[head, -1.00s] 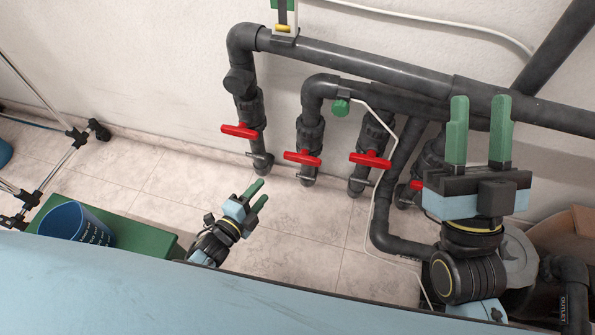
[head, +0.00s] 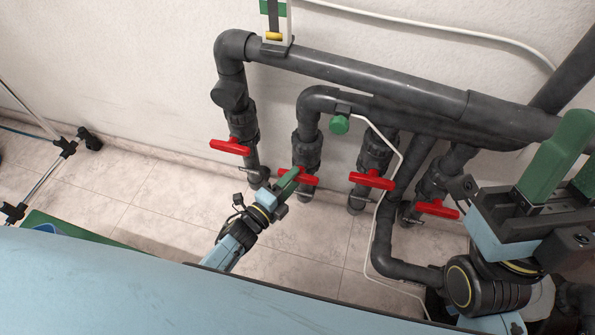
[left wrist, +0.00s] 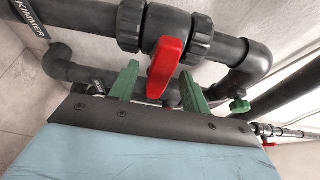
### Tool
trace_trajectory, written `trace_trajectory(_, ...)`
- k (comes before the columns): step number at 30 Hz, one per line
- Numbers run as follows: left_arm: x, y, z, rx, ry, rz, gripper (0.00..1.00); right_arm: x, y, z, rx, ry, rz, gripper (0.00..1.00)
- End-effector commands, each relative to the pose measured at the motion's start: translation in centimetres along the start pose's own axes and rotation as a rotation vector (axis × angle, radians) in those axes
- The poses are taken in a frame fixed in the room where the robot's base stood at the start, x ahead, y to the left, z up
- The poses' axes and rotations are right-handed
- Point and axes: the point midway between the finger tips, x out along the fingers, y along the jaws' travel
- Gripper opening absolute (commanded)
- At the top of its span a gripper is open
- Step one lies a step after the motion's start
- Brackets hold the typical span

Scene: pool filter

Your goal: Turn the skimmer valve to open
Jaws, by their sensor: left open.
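Several red valve handles sit on dark vertical pipes by the wall. My left gripper (head: 287,182) is at the second valve from the left, its green fingers overlapping that red handle (head: 306,179). In the left wrist view, the red handle (left wrist: 166,66) lies between the parted fingers of my open left gripper (left wrist: 160,88), with no clear contact on either side. A dark pipe at the upper left bears a label (left wrist: 28,18) reading "KIMMER", its start cut off. In the head view the handle lies crosswise to its pipe. My right gripper (head: 582,145) is open and empty at the right edge.
Other red handles are at the left (head: 230,146), the middle right (head: 371,180) and the right (head: 437,209). A green knob (head: 339,125) hangs under the upper pipe. A white cable (head: 368,232) runs down between the pipes. A metal frame (head: 48,170) stands at the left.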

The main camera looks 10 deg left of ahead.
Motion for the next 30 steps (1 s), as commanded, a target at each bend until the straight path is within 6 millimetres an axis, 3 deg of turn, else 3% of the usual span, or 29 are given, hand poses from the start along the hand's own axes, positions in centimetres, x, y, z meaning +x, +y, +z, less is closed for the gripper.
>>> trace_trajectory(13,0.49,-0.02,-0.15,0.0,-0.003,0.0,0.46,-0.14,-0.03,-0.31,0.001,0.021,0.0,0.38)
trace_trajectory(23,0.47,-0.02,-0.15,0.0,-0.003,0.0,0.03,-0.15,-0.03,-0.26,0.001,0.019,0.0,0.38)
trace_trajectory(30,0.48,-0.01,-0.15,-0.021,-0.002,-0.01,0.03,-0.16,-0.03,-0.22,0.001,0.018,0.0,0.38)
